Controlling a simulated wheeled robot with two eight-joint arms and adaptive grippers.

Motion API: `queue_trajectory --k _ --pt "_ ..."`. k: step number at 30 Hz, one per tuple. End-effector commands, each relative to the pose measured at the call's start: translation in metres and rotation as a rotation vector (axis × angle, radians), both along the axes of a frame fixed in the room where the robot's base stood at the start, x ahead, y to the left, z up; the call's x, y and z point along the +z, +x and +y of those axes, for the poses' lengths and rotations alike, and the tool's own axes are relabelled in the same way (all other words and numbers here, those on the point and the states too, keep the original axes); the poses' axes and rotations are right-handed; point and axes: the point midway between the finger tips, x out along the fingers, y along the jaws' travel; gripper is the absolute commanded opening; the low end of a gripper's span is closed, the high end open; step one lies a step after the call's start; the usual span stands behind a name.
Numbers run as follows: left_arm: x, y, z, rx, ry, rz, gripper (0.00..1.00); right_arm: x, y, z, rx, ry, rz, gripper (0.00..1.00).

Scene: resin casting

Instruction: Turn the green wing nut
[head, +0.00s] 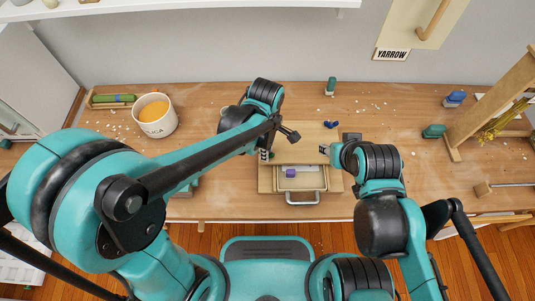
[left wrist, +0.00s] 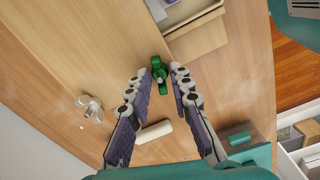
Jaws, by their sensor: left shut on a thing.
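The green wing nut (left wrist: 159,72) sits on a wooden surface in the left wrist view, between the fingertips of my left gripper (left wrist: 160,77). The left gripper is shut on it, one ridged finger on each side. In the head view my left gripper (head: 265,153) is at the left edge of the wooden press board (head: 313,136), and the green nut is hidden there. My right gripper (head: 325,150) is over the right part of the board, small and partly hidden by its own arm; I cannot tell its opening.
A blue wing nut (head: 331,125) lies at the back of the board. A silver wing nut (left wrist: 91,106) and a pale cylinder (left wrist: 154,131) show in the left wrist view. An open tray with a purple piece (head: 291,173) is in front. An orange-filled tub (head: 155,115) stands left.

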Motion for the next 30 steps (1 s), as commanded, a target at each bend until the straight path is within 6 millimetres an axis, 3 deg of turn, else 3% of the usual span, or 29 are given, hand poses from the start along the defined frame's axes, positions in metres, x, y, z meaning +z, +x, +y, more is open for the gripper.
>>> queue_trajectory --k 1,3,15,30 --pt "0.0 0.0 0.0 0.048 0.0 0.0 0.26 0.0 0.0 0.0 0.0 0.0 0.0 0.4" --pt "0.0 0.0 0.0 0.039 0.0 0.0 0.44 0.0 0.0 0.0 0.0 0.0 0.0 0.4" --pt "0.006 0.0 0.0 0.036 0.0 0.0 0.45 0.0 0.0 0.0 0.0 0.0 0.0 0.4" --pt "0.101 0.0 0.0 0.037 0.0 0.0 0.45 0.0 0.0 0.0 0.0 0.0 0.0 0.4"
